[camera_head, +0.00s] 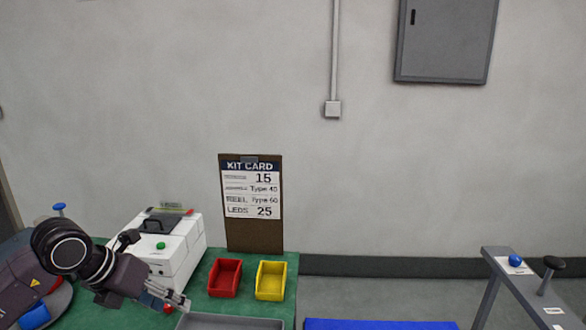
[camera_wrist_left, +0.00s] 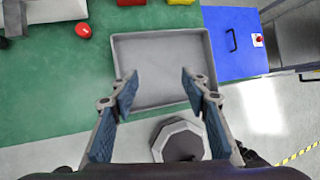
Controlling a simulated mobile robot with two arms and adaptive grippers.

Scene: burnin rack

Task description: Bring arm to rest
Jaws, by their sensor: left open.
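My left arm comes in from the left in the head view, and its gripper (camera_head: 178,300) hangs over the green table near the grey tray (camera_head: 230,321). In the left wrist view the left gripper (camera_wrist_left: 157,82) is open, with nothing between its fingers. The tray also shows there (camera_wrist_left: 122,50), empty, beyond the fingertips. My right gripper is in neither view.
A white machine (camera_head: 172,250), a red bin (camera_head: 225,278) and a yellow bin (camera_head: 271,280) stand on the green table (camera_head: 285,262). A kit card board (camera_head: 252,230) leans at the back. A blue surface (camera_head: 380,324) and a grey frame (camera_head: 505,268) lie to the right.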

